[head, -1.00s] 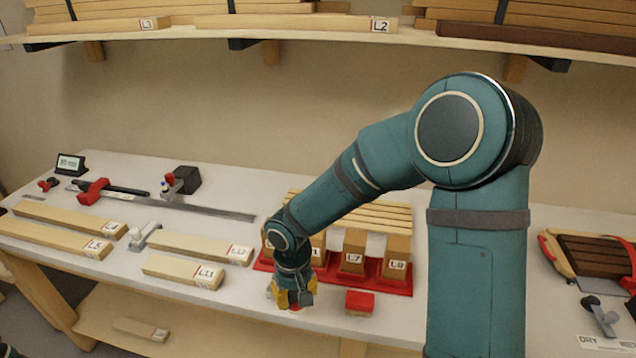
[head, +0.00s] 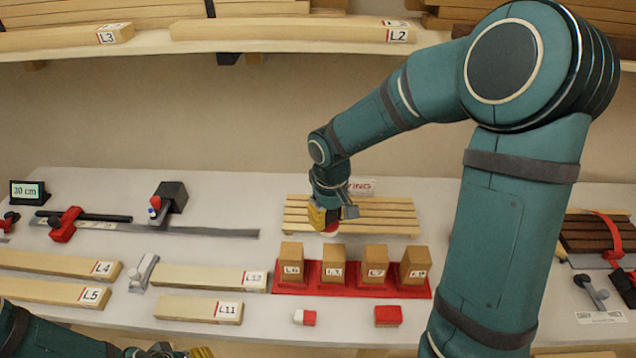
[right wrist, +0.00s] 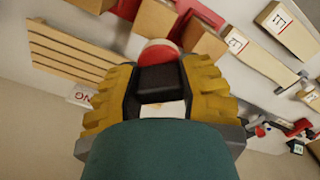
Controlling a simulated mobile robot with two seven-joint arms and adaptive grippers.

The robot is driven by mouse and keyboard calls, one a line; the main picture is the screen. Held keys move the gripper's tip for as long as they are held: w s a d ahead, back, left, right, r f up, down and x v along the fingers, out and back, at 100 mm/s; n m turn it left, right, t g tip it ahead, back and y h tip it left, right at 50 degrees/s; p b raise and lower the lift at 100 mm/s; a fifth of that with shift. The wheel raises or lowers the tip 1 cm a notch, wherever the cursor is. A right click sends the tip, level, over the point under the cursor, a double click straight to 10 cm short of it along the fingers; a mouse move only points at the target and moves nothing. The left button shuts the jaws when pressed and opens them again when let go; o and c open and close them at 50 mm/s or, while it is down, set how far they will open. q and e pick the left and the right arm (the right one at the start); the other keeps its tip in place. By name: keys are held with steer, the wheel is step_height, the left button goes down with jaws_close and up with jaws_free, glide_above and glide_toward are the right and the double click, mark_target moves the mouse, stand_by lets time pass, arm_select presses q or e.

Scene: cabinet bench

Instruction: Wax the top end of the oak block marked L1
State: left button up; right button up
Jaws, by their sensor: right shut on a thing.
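The oak block marked L1 (head: 332,269) stands upright in a red tray (head: 354,290), second from the left among the labelled blocks. My right gripper (head: 331,222) is shut on a small red wax piece with a rounded white end (right wrist: 158,53). In the head view the held piece shows just above and behind the top of L1; whether they touch I cannot tell. The right gripper also shows in the right wrist view (right wrist: 160,95), with the piece between its yellow-padded fingers. My left gripper (head: 175,352) is partly cut off at the bottom edge.
Blocks L6 (head: 291,268), L7 (head: 374,268) and L9 (head: 414,270) stand beside L1. A slatted rack (head: 385,215) lies behind. A red-and-white piece (head: 305,317) and a red block (head: 387,315) lie in front. Block L11 (head: 190,308) lies left.

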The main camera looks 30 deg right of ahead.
steer(key=shift+w+d+r, duration=0.2)
steer(key=shift+d+r, duration=0.05)
steer(key=shift+r, duration=0.05)
steer(key=shift+f, duration=0.1)
steer(key=shift+s+f+b, duration=0.25)
steer(key=shift+f+b, duration=0.1)
steer(key=shift+f, duration=0.4)
step_height(320, 180, down, 3)
steer(key=shift+w+r+b, duration=0.1)
steer(key=shift+r+b, duration=0.05)
steer(key=shift+b, duration=0.6)
steer(key=shift+f+b, duration=0.55)
steer(key=shift+f, duration=0.25)
steer(key=shift+f+b, duration=0.85)
steer(key=shift+f, duration=0.15)
steer(key=shift+a, duration=0.1)
